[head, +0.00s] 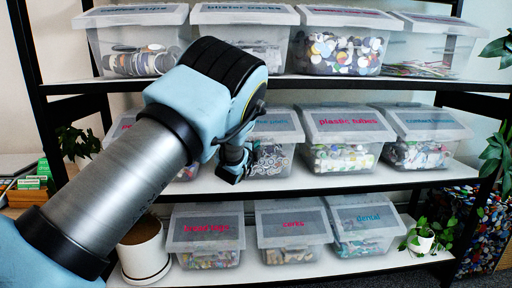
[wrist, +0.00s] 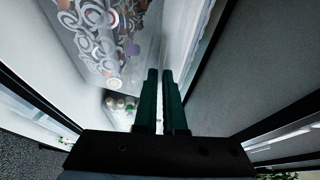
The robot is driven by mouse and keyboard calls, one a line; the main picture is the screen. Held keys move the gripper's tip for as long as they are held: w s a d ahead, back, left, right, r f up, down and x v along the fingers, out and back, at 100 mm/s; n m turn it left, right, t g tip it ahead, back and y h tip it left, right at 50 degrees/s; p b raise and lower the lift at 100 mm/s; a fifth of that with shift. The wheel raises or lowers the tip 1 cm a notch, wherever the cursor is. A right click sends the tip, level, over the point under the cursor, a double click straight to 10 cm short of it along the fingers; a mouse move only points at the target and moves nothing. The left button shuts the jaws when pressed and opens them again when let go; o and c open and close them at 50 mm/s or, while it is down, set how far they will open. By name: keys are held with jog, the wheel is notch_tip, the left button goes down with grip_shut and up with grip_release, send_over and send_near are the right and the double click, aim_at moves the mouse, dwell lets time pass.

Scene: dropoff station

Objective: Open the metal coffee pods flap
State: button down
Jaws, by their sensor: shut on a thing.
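The metal coffee pods box (head: 270,160) stands on the middle shelf, a clear bin with ring-shaped pods inside. Its pale flap (head: 288,120), with blue lettering ending in "pods", is partly covered by my arm and looks closed or nearly so. My gripper (head: 236,166) is at the box's front left side. In the wrist view its two green fingers (wrist: 162,88) are close together, shut on a thin pale edge that appears to be the flap. The box's clear wall with pods (wrist: 100,30) shows to their left. The exact contact is hard to see.
The plastic tubes bin (head: 345,155) stands close to the right. Another bin (head: 125,125) is to the left, partly behind my arm. The upper shelf (head: 380,83) runs above the flap. Lower bins (head: 205,230) and a white plant pot (head: 145,250) sit below.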

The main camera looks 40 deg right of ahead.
notch_tip(320, 180, up, 15)
jog(key=n+g+y+p, duration=0.1)
jog(key=y+p, duration=0.2)
jog(key=p, duration=0.3)
jog(key=shift+s+a+r+g, duration=0.15)
jog(key=shift+s+g, duration=0.05)
jog(key=shift+g, duration=0.2)
jog(key=c, duration=1)
grip_release()
jog(key=b+v, duration=0.4)
jog(key=v, duration=0.6)
jog(key=shift+a, duration=0.4)
jog(key=shift+s, duration=0.1)
